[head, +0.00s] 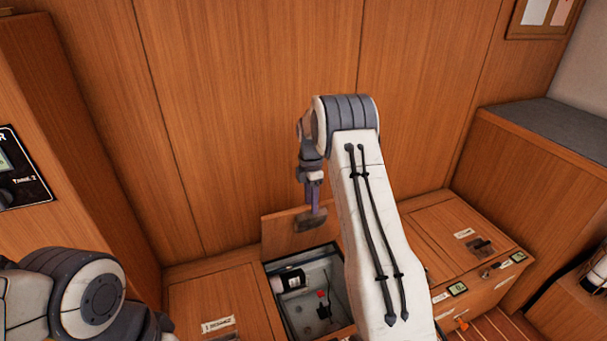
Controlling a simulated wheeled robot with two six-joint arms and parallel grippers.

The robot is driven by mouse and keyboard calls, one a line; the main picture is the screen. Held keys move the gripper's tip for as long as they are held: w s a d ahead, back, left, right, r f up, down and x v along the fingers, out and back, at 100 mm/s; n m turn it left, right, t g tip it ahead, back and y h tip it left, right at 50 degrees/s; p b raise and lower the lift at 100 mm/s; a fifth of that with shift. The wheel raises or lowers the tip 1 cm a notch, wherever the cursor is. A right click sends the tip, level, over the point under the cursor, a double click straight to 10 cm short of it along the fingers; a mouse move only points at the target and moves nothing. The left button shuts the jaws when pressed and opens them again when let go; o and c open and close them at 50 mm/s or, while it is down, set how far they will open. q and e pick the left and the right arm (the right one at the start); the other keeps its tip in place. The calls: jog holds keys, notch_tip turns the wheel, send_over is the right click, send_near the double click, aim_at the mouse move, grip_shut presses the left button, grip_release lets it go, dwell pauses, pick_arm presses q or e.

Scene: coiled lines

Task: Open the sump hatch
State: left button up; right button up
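The sump hatch lid (282,231) is a wooden panel in the low locker top, standing raised along the back edge of its opening. A dark grey handle plate (310,221) is on its face. Below it, the open sump (298,307) shows a grey interior with a dark bottle-like cylinder (290,281) and a small red-topped part (322,296). My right gripper (312,207) points down, with its fingertips at the handle plate. The fingers show edge-on, so I cannot tell whether they grip it. My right arm hides the right side of the opening. My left gripper is out of view.
A second closed hatch (455,232) with a label and dark latch lies to the right. A labelled wooden top (215,300) lies left of the opening. A tall cabinet with a panel (20,170) stands at left, and a grey-topped cabinet (560,128) at right.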

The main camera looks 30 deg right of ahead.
jog(key=w+d+r+p, duration=0.1)
jog(key=w+r+p, duration=0.4)
jog(key=w+p, duration=0.3)
jog(key=shift+w+r+p, duration=0.25)
jog(key=shift+r+p, duration=0.05)
jog(key=shift+p, duration=0.45)
dwell(0.4)
